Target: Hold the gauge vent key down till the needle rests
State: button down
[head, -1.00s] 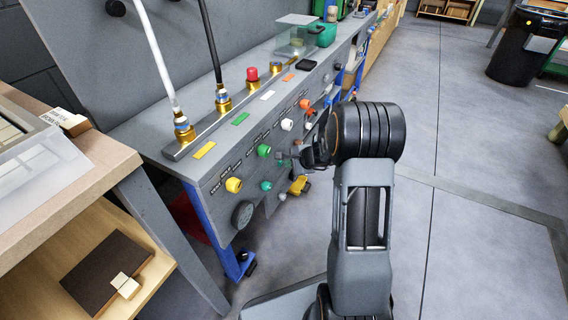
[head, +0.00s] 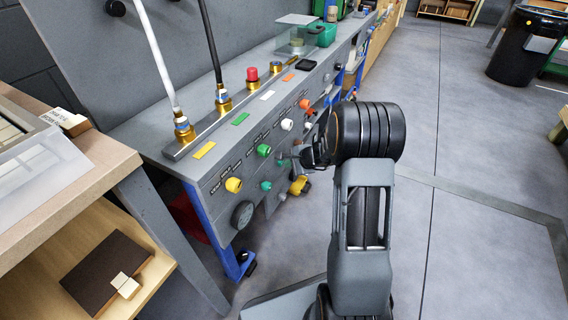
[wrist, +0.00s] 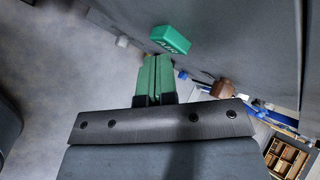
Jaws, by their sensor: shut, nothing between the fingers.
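My gripper (head: 283,158) is in front of the grey bench's control panel (head: 215,192), by the small green knobs. In the wrist view its two green-padded fingers (wrist: 154,62) are shut together with nothing between them. A green block with white lettering (wrist: 171,39) is just beyond and to the right of the fingertips there; its lettering is too unclear to read. I cannot tell whether the fingers touch anything. A small green knob (head: 266,186) shows left of the gripper. I cannot make out a gauge needle in either view.
The panel also carries a yellow knob (head: 234,185), a larger green knob (head: 264,150) and a dark round disc (head: 242,215). Hoses rise from brass fittings (head: 184,131) on the bench top. A wooden-topped table (head: 100,165) stands at left.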

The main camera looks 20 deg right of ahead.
jog(key=shift+s+d, duration=0.1)
jog(key=shift+s+d+b, duration=0.3)
jog(key=shift+s+d, duration=0.15)
jog(key=shift+s, duration=0.1)
jog(key=shift+s+d+b, duration=0.45)
jog(key=shift+s+d, duration=1.25)
jog(key=shift+s, duration=0.15)
